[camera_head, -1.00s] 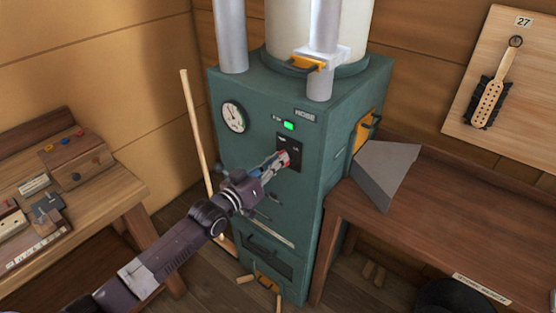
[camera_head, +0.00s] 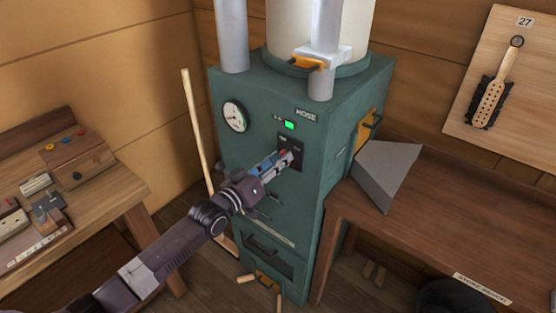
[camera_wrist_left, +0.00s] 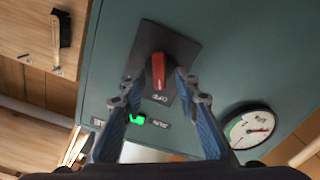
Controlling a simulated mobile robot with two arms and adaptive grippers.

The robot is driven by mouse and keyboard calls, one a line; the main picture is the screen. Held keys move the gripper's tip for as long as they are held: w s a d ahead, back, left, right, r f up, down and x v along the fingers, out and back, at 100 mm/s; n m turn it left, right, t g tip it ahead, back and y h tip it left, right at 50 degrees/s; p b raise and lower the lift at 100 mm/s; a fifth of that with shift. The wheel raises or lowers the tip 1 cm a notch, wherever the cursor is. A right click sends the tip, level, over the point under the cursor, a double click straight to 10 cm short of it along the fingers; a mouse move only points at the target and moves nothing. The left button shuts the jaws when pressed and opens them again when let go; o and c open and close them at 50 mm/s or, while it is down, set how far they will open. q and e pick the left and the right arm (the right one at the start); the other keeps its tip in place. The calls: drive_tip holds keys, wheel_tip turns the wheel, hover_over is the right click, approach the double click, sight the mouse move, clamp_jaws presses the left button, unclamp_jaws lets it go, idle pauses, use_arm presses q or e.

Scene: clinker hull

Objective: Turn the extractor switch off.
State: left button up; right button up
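The extractor switch is a red lever (camera_wrist_left: 158,72) on a black plate (camera_wrist_left: 185,50) on the green cabinet front. The plate (camera_head: 296,160) also shows in the head view, with the lever mostly hidden behind my fingers. My left gripper (camera_head: 285,157) reaches up to the plate from the lower left. In the left wrist view my left gripper (camera_wrist_left: 159,84) is open, with one fingertip on each side of the lever. A gap shows on the left side; contact on the right is unclear. A green lamp (camera_head: 289,125) beside the plate is lit. My right gripper is not in view.
The green cabinet (camera_head: 245,90) carries a round gauge (camera_head: 235,117) near the switch. A wooden pole (camera_head: 196,140) leans at its left. A bench (camera_head: 120,190) stands left and a table (camera_head: 450,220) right, with a grey wedge-shaped piece (camera_head: 385,172) near the cabinet.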

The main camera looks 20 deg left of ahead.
use_arm(q)
drive_tip(key=shift+s, duration=0.1)
drive_tip(key=v, duration=1.2)
drive_tip(key=s+a+f+g+y, duration=0.1)
drive_tip(key=a+f+g+y, duration=0.15)
drive_tip(key=f, duration=0.85)
drive_tip(key=s+a+f+g+y, duration=0.15)
drive_tip(key=a+f, duration=0.25)
drive_tip(key=f, duration=0.7)
drive_tip(key=s+f+g+y, duration=0.1)
drive_tip(key=s+f+g, duration=0.1)
drive_tip(key=s+f, duration=0.45)
drive_tip(key=s+f+g+y, duration=0.1)
drive_tip(key=s+f, duration=0.2)
drive_tip(key=f, duration=0.7)
drive_tip(key=s+d+f+m+g+b, duration=0.1)
drive_tip(key=s+f+g, duration=0.3)
drive_tip(key=s+f, duration=1)
drive_tip(key=s+d+f+m+g, duration=0.1)
drive_tip(key=s+d+f+g, duration=0.1)
drive_tip(key=s, duration=0.9)
drive_tip(key=s+d+f+m+g, duration=0.1)
drive_tip(key=s+d+f+g, duration=0.2)
drive_tip(key=s+f, duration=0.3)
drive_tip(key=s+d, duration=0.1)
drive_tip(key=s, duration=0.4)
drive_tip(key=shift+s+d+m, duration=0.15)
drive_tip(key=shift+d+m, duration=0.25)
